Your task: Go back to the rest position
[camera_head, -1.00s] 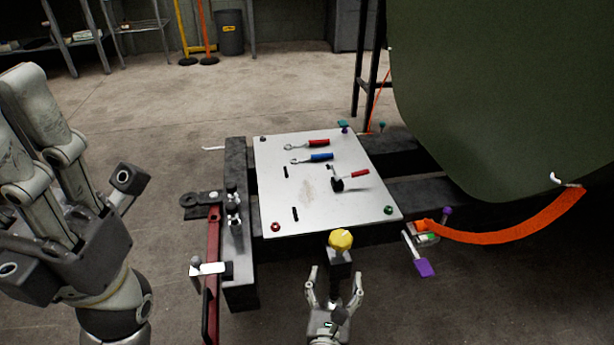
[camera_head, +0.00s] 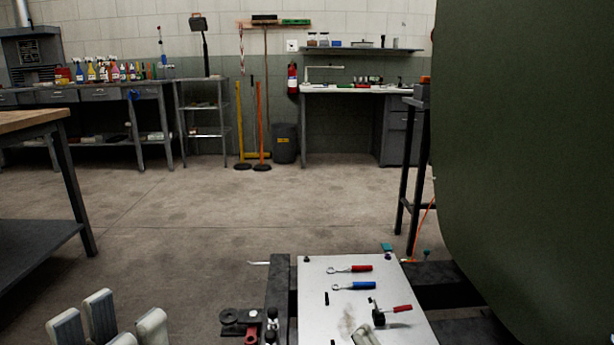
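Several pale, rounded finger-like ends, seemingly of my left gripper (camera_head: 108,325), rise at the bottom left edge. The rest of that gripper is cut off below the picture, and I cannot tell whether it is open or shut. Nothing shows held between the visible ends. They are to the left of the metal plate and apart from it.
A light metal plate (camera_head: 345,300) at bottom centre carries a red-handled tool (camera_head: 350,269), a blue-handled tool (camera_head: 354,286) and a black red-handled tool. A large green panel (camera_head: 530,170) fills the right. A table (camera_head: 30,120) stands left. The middle floor is clear.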

